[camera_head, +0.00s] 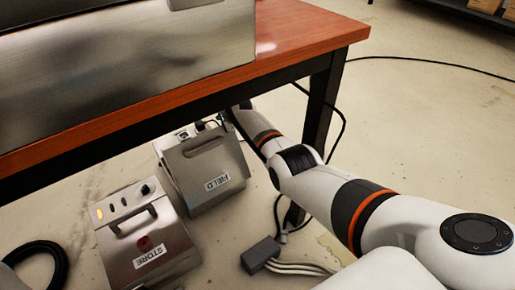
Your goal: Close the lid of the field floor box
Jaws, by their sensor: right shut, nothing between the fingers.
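The field floor box (207,196) is a grey metal box with a FIELD label, standing on the floor under the table's edge. A metal panel with a slot handle (203,147), seemingly its lid, slopes at its upper front. Behind the panel, small dark and light fittings show at the box top, so the lid looks open. My right gripper (235,112) is at the box's back right corner, shut and empty, partly hidden by the table's edge. I cannot tell whether it touches the box. My left gripper is not in view.
A STORE box (146,249) with a handle and buttons stands to the front left. The wooden table (306,32) overhangs the field box, with a dark leg (319,110) at right. A grey adapter (261,254) and cables lie on the floor. A black coil (48,252) lies at far left.

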